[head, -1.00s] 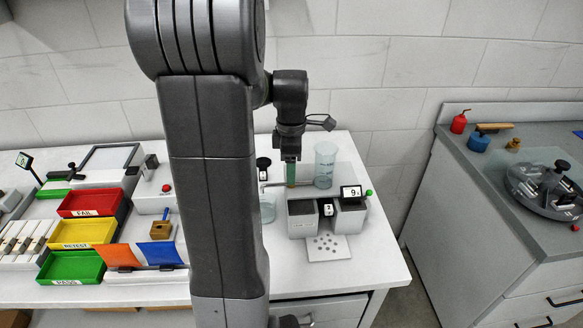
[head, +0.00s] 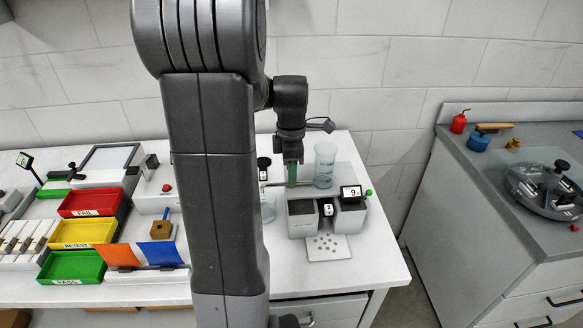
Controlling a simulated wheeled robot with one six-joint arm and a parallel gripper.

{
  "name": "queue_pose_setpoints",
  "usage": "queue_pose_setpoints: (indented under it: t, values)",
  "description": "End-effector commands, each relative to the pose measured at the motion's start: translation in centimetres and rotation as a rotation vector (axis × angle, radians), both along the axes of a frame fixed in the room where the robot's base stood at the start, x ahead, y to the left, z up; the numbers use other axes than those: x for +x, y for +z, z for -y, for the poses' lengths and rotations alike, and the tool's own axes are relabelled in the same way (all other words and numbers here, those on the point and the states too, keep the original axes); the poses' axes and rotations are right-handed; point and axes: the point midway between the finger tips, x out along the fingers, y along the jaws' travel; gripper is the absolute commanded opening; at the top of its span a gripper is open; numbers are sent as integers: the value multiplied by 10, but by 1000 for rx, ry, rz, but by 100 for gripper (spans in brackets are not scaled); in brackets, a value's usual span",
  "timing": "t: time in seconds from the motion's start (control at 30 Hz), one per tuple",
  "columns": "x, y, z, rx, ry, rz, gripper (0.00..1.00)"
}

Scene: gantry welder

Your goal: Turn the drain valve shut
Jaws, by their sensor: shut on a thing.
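My gripper (head: 292,180) points down at the right part of the white bench, between a clear beaker (head: 325,166) and a lower glass vessel (head: 267,208). It is shut at the end of a thin horizontal bar, where the drain valve seems to be. The valve is too small and too covered by the jaws for its angle to be read. A green and orange-brown strip shows at the jaws. A black-topped post (head: 264,164) stands just left of the gripper.
A grey unit with a display (head: 351,192) stands right in front of the gripper, with a perforated plate (head: 328,247) before it. Red (head: 91,203), yellow (head: 83,232) and green (head: 72,266) trays fill the left. A grey counter (head: 500,160) stands right, across a gap.

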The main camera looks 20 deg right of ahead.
Motion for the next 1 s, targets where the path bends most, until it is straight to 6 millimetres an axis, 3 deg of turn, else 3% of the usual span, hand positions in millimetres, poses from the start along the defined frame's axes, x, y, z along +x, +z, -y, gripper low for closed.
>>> queue_pose_setpoints:
  t: [0.33, 0.37, 0.43, 0.47, 0.77, 1.0]
  values:
    - [0, 0, 0, 0, 24, 1, 15]
    - [0, 0, 0, 0, 24, 1, 44]
    - [0, 0, 0, 0, 24, 1, 58]
    - [0, 0, 0, 0, 24, 1, 60]
    - [0, 2, 0, 0, 23, 1, 60]
    - [1, 36, 0, -3, 23, 6, 60]
